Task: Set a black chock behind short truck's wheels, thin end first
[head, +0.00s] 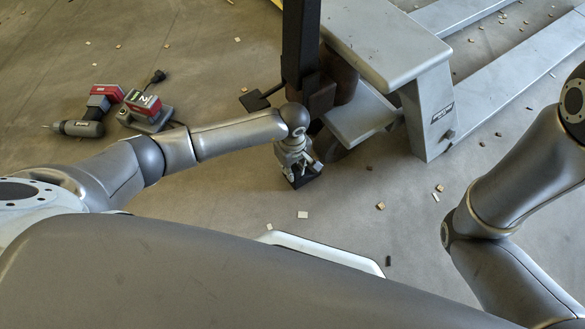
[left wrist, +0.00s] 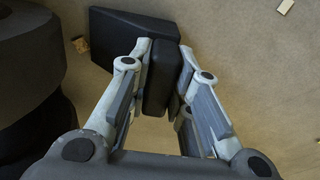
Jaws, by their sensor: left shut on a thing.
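The grey pallet truck (head: 388,45) stands at the upper middle of the head view. Its dark steering wheels (head: 329,150) sit under the front, partly hidden by my left arm and the truck's body. My left gripper (head: 297,166) points down to the floor just left of and below the wheels. It is shut on a black chock (head: 304,180). In the left wrist view the chock (left wrist: 115,35) shows between and beyond the fingers (left wrist: 163,60), its broad part reaching up and left. A dark round wheel (left wrist: 30,70) is close on the left. My right gripper is out of view.
A red and grey drill (head: 85,122) and a charger (head: 147,108) lie on the floor at the left. Small wood chips litter the floor. The truck's forks (head: 500,75) run to the upper right. Floor below the chock is mostly clear.

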